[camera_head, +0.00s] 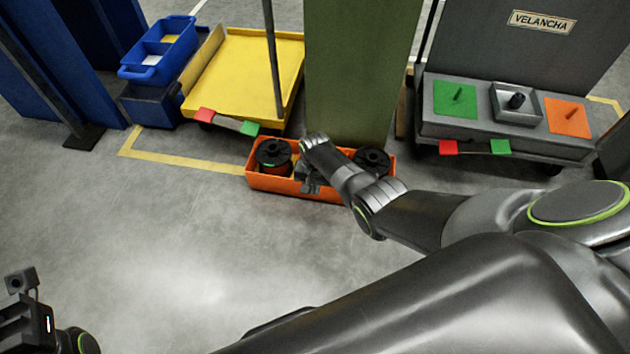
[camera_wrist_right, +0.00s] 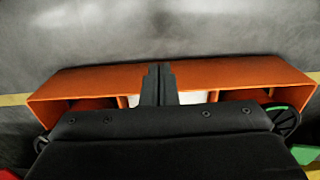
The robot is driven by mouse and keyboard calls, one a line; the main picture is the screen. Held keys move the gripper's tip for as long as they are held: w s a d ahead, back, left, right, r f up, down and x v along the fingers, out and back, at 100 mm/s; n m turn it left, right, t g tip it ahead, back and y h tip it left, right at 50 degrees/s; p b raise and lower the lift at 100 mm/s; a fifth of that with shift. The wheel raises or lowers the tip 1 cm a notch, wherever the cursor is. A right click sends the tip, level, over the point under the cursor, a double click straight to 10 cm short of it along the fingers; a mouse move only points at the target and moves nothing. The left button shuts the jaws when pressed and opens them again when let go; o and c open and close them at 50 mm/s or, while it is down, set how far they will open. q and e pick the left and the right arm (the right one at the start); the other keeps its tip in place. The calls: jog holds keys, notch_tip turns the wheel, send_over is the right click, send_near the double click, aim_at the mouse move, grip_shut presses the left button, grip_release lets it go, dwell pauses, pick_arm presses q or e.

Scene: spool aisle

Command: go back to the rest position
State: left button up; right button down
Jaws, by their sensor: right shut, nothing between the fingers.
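My right gripper (camera_head: 311,186) is at the middle of a long orange crate (camera_head: 268,183) on the floor. In the right wrist view its two fingers (camera_wrist_right: 158,88) are together with nothing between them, in front of the orange crate wall (camera_wrist_right: 90,80). Whether they touch the crate, I cannot tell. A black spool (camera_head: 272,152) sits in the crate's left end and another black spool (camera_head: 372,160) in its right end. My right arm hides part of the crate's middle. Part of my left gripper (camera_head: 22,318) shows at the lower left, away from everything; its fingertips are not clear.
Behind the crate stands a green pillar (camera_head: 360,70). A yellow cart (camera_head: 235,70) and blue bins (camera_head: 158,50) are to the left. A grey cart (camera_head: 470,125) with green and orange plates is to the right. The floor (camera_head: 150,240) at left front is clear.

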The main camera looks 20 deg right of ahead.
jog(key=shift+r, duration=0.45)
